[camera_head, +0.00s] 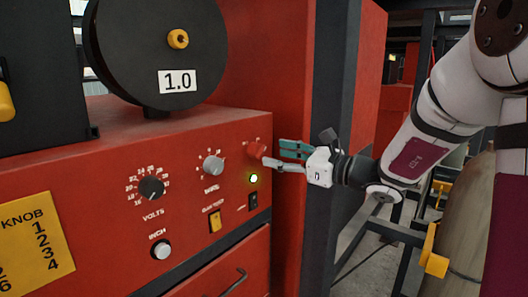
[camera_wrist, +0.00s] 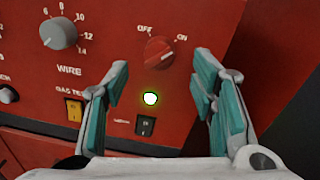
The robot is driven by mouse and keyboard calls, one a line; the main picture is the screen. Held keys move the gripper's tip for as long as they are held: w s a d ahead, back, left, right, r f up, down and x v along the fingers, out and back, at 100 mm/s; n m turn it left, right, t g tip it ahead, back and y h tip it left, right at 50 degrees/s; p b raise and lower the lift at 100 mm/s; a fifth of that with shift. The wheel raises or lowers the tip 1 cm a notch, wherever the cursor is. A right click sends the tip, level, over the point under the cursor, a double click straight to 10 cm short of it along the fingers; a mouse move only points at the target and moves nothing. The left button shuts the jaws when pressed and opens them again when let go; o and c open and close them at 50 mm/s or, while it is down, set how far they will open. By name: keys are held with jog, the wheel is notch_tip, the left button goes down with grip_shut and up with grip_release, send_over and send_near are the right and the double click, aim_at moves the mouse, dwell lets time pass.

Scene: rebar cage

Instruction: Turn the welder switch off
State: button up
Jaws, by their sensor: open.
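The welder switch is a red rotary knob (camera_wrist: 159,52) with OFF marked at its upper left and ON at its right. Its pointer line tilts toward the upper right, on the ON side. In the head view the red knob (camera_head: 256,149) is at the right end of the red panel. A green light (camera_wrist: 150,98) glows below it. My gripper (camera_wrist: 165,85) is open, with its teal-padded fingers either side of the light, pointing at the panel and just below the knob. In the head view my gripper (camera_head: 280,155) is close to the knob; contact cannot be told.
A black rocker switch (camera_wrist: 145,126) sits below the light, and a yellow gas test switch (camera_wrist: 74,110) is to its left. The grey WIRE knob (camera_wrist: 58,33) is left of the red knob. A dark post (camera_head: 333,100) stands right of the panel.

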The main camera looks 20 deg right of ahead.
aim_at(263, 152)
jog(key=shift+x, duration=2.55)
jog(key=c, duration=1.1)
jog(key=shift+c, duration=0.2)
